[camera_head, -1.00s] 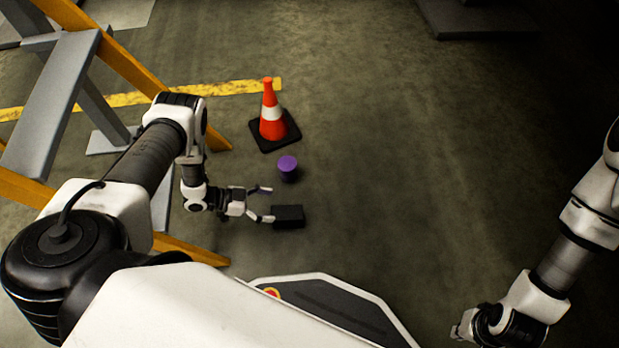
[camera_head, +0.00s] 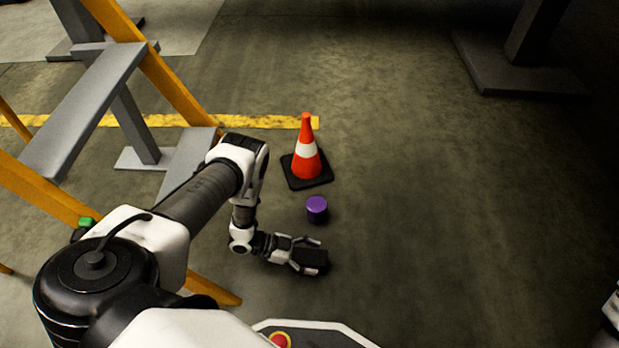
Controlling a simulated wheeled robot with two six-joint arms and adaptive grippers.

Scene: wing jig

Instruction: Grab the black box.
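The small black box (camera_head: 313,260) lies on the floor just below the purple cylinder in the head view. My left gripper (camera_head: 304,255) reaches in from the left, low over the floor. Its two fingers look spread, one at the upper side of the box and one near its lower left, with the left end of the box between them. Contact between fingers and box cannot be made out. My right gripper is out of view; only a bit of my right arm shows at the lower right edge.
A purple cylinder (camera_head: 317,209) stands above the box. An orange and white cone (camera_head: 306,152) on a black base stands beyond it. A yellow and grey stepped frame (camera_head: 92,108) fills the left side. The floor (camera_head: 430,220) to the right is clear.

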